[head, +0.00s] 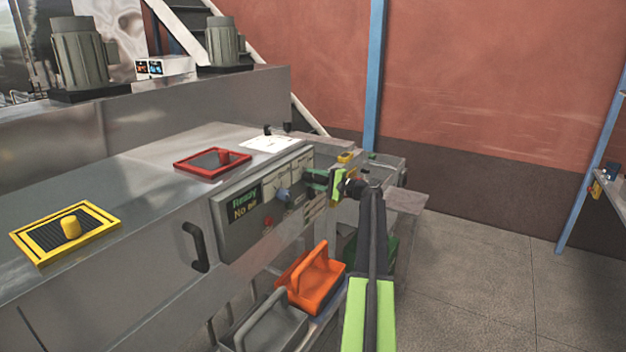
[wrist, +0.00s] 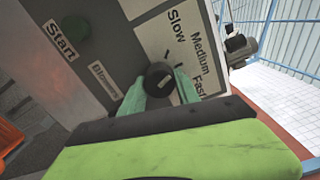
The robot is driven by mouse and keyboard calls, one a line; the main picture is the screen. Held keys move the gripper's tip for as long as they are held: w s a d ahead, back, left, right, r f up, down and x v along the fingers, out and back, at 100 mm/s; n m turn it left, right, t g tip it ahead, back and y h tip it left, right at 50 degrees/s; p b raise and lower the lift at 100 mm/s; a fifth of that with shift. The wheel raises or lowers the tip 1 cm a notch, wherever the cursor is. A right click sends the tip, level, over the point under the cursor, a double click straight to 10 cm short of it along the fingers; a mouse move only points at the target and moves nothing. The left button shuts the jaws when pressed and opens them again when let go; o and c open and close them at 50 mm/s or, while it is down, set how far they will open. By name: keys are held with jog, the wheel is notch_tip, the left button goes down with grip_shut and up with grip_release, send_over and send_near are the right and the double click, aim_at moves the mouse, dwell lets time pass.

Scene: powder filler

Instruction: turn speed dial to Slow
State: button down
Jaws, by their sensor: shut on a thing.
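The speed dial (wrist: 158,76) is a round black knob on the panel in the wrist view. Its labels Slow, Medium and Fast stand beyond it, beside short black tick marks. My gripper (wrist: 159,86) has its two green fingers on either side of the dial, shut on it. Which label the dial points at is not clear. In the head view my gripper (head: 318,181) is at the right end of the control panel (head: 235,237), and the dial is hidden there.
A green Start button (wrist: 76,28) sits left of the dial in the wrist view. In the head view, a blue knob (head: 284,194) is on the panel left of my gripper. Floor at right is clear.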

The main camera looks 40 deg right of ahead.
jog(key=shift+n, duration=2.3)
jog(key=c, duration=0.9)
grip_release()
jog(key=v, duration=1.7)
jog(key=shift+s, duration=0.2)
jog(key=shift+s, duration=0.1)
